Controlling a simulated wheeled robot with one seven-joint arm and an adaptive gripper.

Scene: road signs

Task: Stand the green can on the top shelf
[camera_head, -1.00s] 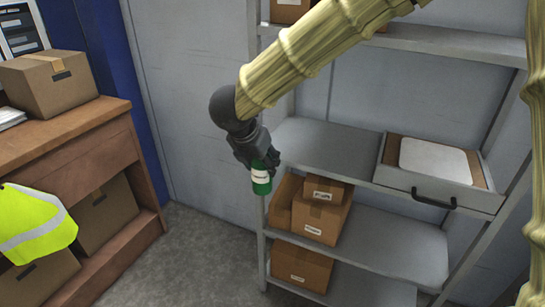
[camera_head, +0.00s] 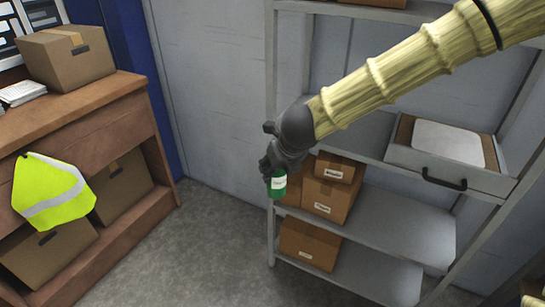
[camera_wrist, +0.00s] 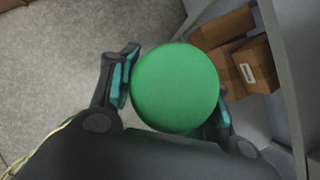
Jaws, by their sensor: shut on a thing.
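The green can (camera_head: 277,186) with a white label hangs upright below my gripper (camera_head: 274,172), in front of the left side of the metal shelf unit. In the wrist view the can's round green end (camera_wrist: 175,88) sits between the two fingers of my gripper (camera_wrist: 172,92), which is shut on it. The top shelf (camera_head: 392,14) shows only partly at the upper edge of the head view. It is well above the can, and a brown box sits on it. My arm crosses in front of the unit.
A middle shelf (camera_head: 365,138) holds a grey drawer-like tray (camera_head: 450,165) at its right. Cardboard boxes (camera_head: 326,187) stand on the shelf below, close to the can. A wooden desk (camera_head: 95,110) with a box (camera_head: 68,57) and a yellow vest (camera_head: 52,190) is at left. Floor between is clear.

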